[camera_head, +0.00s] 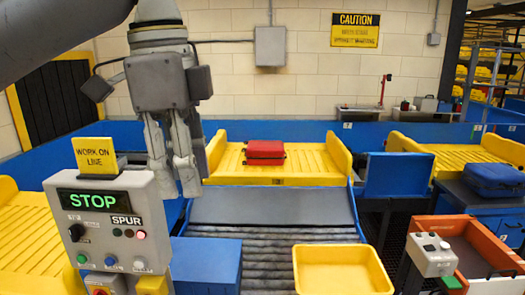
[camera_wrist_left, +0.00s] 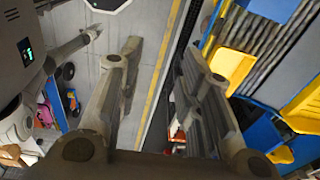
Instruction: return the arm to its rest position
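My left arm comes in from the upper left in the head view, and its gripper (camera_head: 177,188) hangs fingers down behind the control box. It is open and holds nothing. In the left wrist view the two fingers (camera_wrist_left: 163,52) stand apart, with floor and a yellow line showing between them. My right gripper does not show in either view.
The control box (camera_head: 113,232) with a green STOP display stands close by, left. A red case (camera_head: 265,152) lies on the yellow tray conveyor (camera_head: 225,161). A yellow bin (camera_head: 340,270) is near the rollers (camera_head: 265,265). A blue case (camera_head: 494,179) and orange bin (camera_head: 480,240) are right.

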